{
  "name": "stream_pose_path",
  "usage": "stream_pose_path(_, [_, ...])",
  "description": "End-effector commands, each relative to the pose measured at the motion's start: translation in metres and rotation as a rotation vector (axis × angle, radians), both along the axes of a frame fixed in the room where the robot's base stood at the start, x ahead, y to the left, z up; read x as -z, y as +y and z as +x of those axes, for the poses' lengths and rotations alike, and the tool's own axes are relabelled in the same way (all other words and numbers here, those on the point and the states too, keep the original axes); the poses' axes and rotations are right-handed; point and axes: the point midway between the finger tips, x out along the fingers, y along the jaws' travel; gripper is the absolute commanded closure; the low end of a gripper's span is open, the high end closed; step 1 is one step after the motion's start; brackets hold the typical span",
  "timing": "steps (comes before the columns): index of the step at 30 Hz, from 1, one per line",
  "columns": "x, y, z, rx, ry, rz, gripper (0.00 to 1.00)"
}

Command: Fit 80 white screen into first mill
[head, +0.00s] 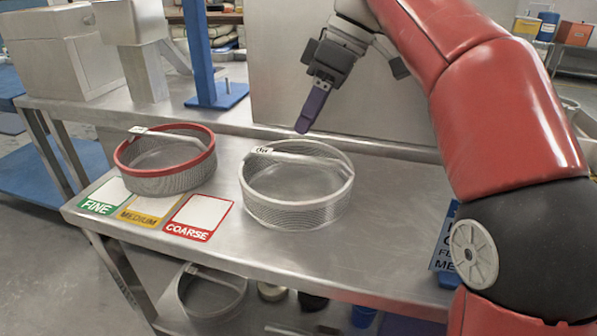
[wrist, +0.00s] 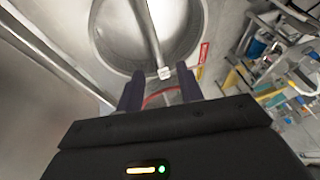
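The white-rimmed mesh screen (head: 300,212) stands on the steel bench, with a flat bar across its top and a small marked tag at the bar's left end. My gripper (head: 302,127) hangs above and behind this screen, purple fingers pointing down, not touching it. In the wrist view my gripper (wrist: 160,69) has its two fingers apart with nothing held. The white screen (wrist: 113,55) lies beyond the fingertips there, its tag showing between them. A grey metal machine with a downward spout (head: 140,70) stands at the back left; I cannot tell if it is the first mill.
A red-rimmed screen (head: 170,183) stands to the left on the bench (head: 330,262). FINE (head: 103,196), MEDIUM (head: 150,209) and COARSE (head: 199,217) cards lie along the front left. A blue post (head: 199,50) rises behind. The bench front right of the cards is clear.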

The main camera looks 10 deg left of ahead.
Motion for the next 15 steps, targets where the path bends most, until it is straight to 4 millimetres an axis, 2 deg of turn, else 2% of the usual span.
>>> stream_pose_path(5, [0.012, 0.004, -0.002, 0.001, 0.0, -0.001, 0.63])
stream_pose_path(12, [0.046, 0.017, -0.005, -0.001, 0.001, -0.001, 0.63])
stream_pose_path(15, [0.053, 0.02, -0.006, 0.0, -0.001, 0.0, 0.63])
